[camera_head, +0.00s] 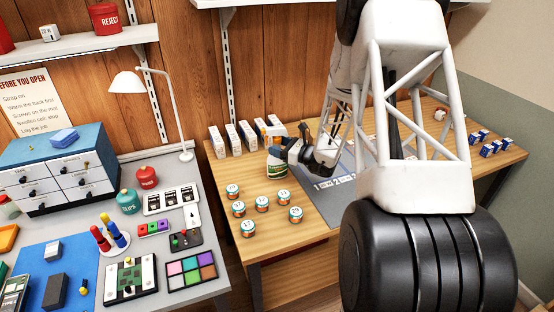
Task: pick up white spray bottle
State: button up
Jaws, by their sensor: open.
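Several white boxes (233,139) stand in a row behind the bottle. Several small labelled tins (262,203) stand in front of it. The grey mat (335,203) has numbered cards. A cluttered workbench (205,284) is at the left. My arm covers much of the right.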

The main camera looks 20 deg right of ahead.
aim_at(279, 128)
grip_shut()
dwell(0.5)
jog(key=shift+r, duration=0.2)
jog(key=shift+r, duration=4.85)
